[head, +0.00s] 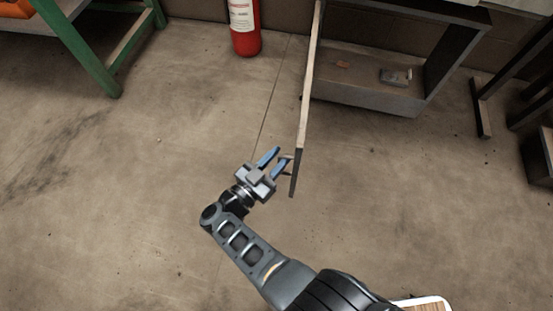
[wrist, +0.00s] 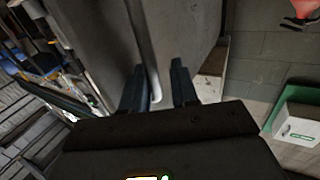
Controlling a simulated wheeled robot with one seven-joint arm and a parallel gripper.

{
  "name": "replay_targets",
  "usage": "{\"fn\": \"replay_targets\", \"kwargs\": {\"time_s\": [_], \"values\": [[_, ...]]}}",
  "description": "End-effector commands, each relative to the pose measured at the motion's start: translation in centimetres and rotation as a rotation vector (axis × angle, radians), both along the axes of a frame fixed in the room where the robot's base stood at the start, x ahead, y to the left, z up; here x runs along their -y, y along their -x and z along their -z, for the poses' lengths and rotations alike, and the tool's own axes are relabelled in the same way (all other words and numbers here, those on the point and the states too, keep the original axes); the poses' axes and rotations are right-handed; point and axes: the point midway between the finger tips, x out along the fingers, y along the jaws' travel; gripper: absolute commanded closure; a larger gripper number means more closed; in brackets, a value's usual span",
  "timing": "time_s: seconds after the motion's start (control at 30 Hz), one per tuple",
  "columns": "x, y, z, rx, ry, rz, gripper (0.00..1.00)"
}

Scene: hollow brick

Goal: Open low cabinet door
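The low cabinet (head: 370,95) stands at the upper right of the head view with its front open and its inside showing. Its door (head: 304,110) is swung well out and shows nearly edge-on. The door handle (head: 289,158) sticks out to the left near the door's free end. My gripper (head: 281,155) is at the handle, left of the door. In the wrist view, the fingers of my gripper (wrist: 157,66) are apart. The pale handle bar (wrist: 143,40) runs between them, closer to the left finger. The door's face (wrist: 185,35) fills the area behind.
Inside the cabinet lie a small grey item (head: 396,77) and a small reddish item (head: 343,64). A red fire extinguisher (head: 245,28) stands by the wall. A green-legged table (head: 105,50) is at upper left. The floor left of the door is clear.

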Motion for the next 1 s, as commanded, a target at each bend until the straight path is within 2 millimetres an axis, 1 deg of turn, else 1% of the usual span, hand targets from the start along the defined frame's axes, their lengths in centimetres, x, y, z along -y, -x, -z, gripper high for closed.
{"fn": "replay_targets", "kwargs": {"time_s": [0.03, 0.1, 0.13, 0.37, 0.47, 0.57, 0.83, 1.0], "values": [[-0.1, -0.1, -0.2, 0.003, -0.001, 0.0, 0.71], [0.0, 0.0, -0.1, 0.002, -0.001, 0.0, 0.64], [0.0, 0.0, -0.1, 0.001, 0.0, 0.0, 0.63], [0.0, 0.2, 0.1, -0.001, 0.003, -0.001, 0.63], [-0.3, 0.5, 0.1, -0.002, 0.002, -0.002, 0.63], [-1.3, 1.3, 0.1, -0.001, 0.001, -0.003, 0.63], [-4.4, 4.3, 0.1, -0.001, 0.001, -0.003, 0.63], [-5.3, 5.4, 0.1, -0.001, 0.001, 0.0, 0.63]]}}
